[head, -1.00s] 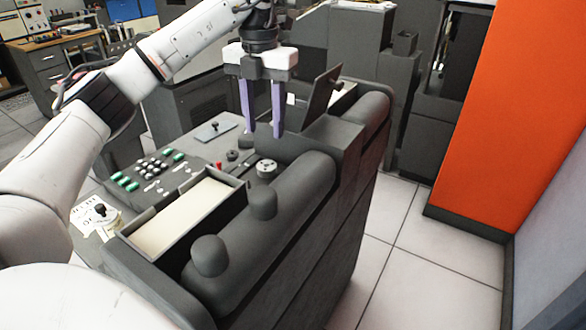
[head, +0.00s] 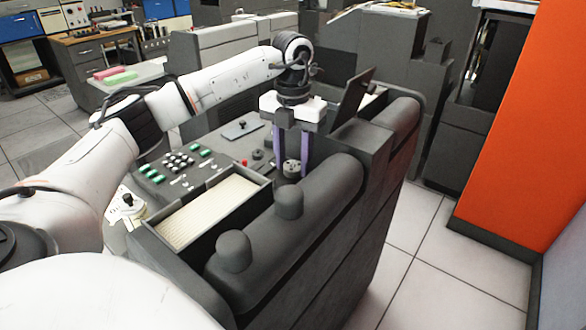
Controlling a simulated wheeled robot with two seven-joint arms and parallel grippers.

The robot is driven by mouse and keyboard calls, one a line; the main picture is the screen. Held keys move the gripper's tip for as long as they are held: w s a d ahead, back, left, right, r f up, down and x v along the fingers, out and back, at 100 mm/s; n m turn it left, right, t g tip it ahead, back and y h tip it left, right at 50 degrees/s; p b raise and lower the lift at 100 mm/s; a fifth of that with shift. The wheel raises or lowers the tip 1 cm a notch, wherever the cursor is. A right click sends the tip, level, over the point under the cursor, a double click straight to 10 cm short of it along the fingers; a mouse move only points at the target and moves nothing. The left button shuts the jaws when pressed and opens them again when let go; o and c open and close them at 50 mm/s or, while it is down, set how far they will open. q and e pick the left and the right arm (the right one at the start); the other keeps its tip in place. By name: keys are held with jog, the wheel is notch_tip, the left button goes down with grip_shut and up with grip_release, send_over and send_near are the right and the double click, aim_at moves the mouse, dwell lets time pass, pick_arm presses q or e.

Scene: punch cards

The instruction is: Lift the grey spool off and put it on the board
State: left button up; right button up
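The grey spool (head: 291,168) is a small round piece with a pale top, on the dark machine's top beside the big rounded cover. My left gripper (head: 292,175) points down over it, its two purple fingers apart on either side of the spool. A small gap seems to show between fingers and spool; contact is hard to tell. Which surface is the board is not clear; the dark button panel (head: 214,148) lies left of the spool. My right gripper is not in view.
An open tray of cards (head: 213,208) is in front of the spool. Two rounded knobs (head: 234,252) (head: 288,202) stand on the cover. A tilted dark plate (head: 352,97) rises behind the gripper. A flat plate with a knob (head: 241,129) lies on the panel.

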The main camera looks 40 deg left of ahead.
pick_arm(q)
jog(key=shift+c, duration=0.4)
jog(key=c, duration=0.6)
notch_tip(320, 180, up, 14)
jog(key=p, duration=0.5)
jog(key=shift+p, duration=0.3)
